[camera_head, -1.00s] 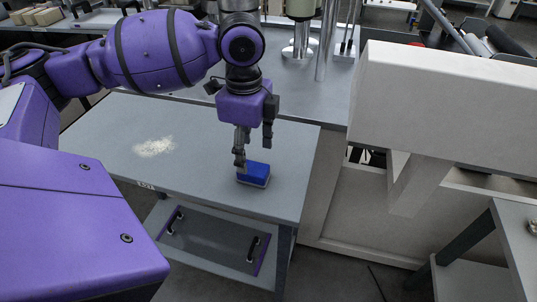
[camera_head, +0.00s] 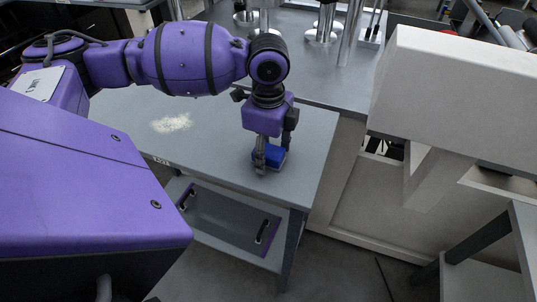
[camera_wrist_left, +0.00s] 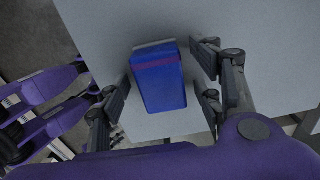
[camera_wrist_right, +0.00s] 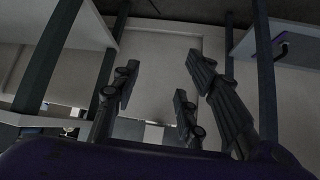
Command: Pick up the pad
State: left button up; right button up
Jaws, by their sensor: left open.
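The blue pad (camera_head: 274,153) lies on the grey table top (camera_head: 225,140), near its right front edge. My left gripper (camera_head: 271,160) is low over the pad and partly hides it. In the left wrist view the pad (camera_wrist_left: 158,82) shows a blue top with a darker band and a pale edge at its far end. The open fingers of my left gripper (camera_wrist_left: 163,85) are on either side of it, with a visible gap on the right. My right gripper (camera_wrist_right: 153,92) is open and empty in the right wrist view; it is out of the head view.
A patch of pale powder (camera_head: 171,123) lies on the table to the left of the pad. A lower shelf with a dark panel (camera_head: 228,220) sits under the table top. A large white machine body (camera_head: 455,95) stands to the right. Metal posts (camera_head: 324,22) stand behind.

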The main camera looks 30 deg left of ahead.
pick_arm(q)
jog(key=c, duration=1.3)
pick_arm(e)
jog(key=shift+s+a+f, duration=0.1)
jog(key=shift+s+f, duration=0.25)
jog(key=shift+s, duration=0.15)
pick_arm(q)
jog(key=shift+o, duration=0.2)
jog(key=shift+r, duration=0.1)
jog(key=shift+w+r, duration=0.1)
jog(key=shift+r, duration=0.15)
jog(key=r, duration=0.3)
jog(key=shift+a+r, duration=0.15)
jog(key=shift+a, duration=0.2)
jog(key=s+a+r+p, duration=0.1)
jog(key=s+a+r, duration=0.2)
jog(key=a+r, duration=0.6)
jog(key=a, duration=0.4)
jog(key=shift+p, duration=0.35)
pick_arm(e)
jog(key=shift+w+a+r, duration=0.15)
jog(key=shift+r, duration=0.3)
jog(key=shift+w+a+r, duration=0.1)
jog(key=shift+w+r, duration=0.05)
jog(key=shift+r, duration=0.25)
pick_arm(q)
jog(key=shift+w, duration=0.1)
